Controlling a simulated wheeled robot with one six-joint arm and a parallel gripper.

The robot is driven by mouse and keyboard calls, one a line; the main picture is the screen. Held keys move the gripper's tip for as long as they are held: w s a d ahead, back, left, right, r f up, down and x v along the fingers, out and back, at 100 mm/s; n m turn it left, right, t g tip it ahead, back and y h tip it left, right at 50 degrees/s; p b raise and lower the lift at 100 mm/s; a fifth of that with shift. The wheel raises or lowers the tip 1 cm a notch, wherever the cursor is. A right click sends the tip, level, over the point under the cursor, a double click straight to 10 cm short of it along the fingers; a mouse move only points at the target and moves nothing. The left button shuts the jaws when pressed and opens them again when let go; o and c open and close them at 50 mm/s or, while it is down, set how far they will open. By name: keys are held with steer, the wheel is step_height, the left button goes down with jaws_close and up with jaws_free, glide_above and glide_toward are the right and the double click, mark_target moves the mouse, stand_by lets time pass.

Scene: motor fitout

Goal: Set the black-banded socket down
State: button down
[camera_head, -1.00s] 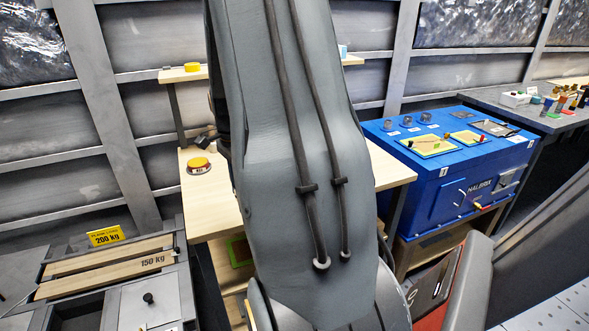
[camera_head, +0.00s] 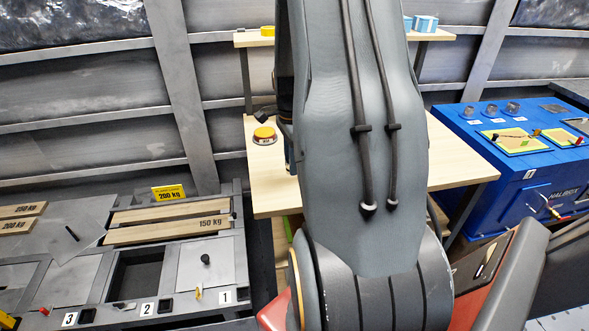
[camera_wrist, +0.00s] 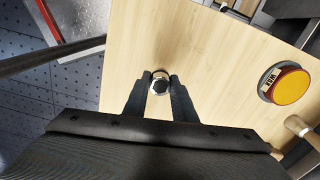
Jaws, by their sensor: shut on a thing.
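In the wrist view my gripper (camera_wrist: 160,82) is shut on a small metallic socket (camera_wrist: 160,75) with a dark opening or band; its colour marking is hard to make out. The socket is held between the fingertips over the pale wooden table (camera_wrist: 205,45); I cannot tell whether it touches the surface. In the head view my arm covers the gripper and socket, and the same table (camera_head: 455,165) shows on both sides of the arm.
A blue machine (camera_head: 530,165) stands to the right. A floor unit with numbered bays (camera_head: 140,270) lies to the left. The table's middle is clear.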

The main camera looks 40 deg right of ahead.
steer(key=shift+a+f+p, duration=0.1)
steer(key=shift+f+p, duration=0.25)
steer(key=shift+f, duration=1.55)
steer(key=shift+f, duration=0.1)
steer(key=c, duration=1.5)
jaws_free()
steer(key=shift+o, duration=0.2)
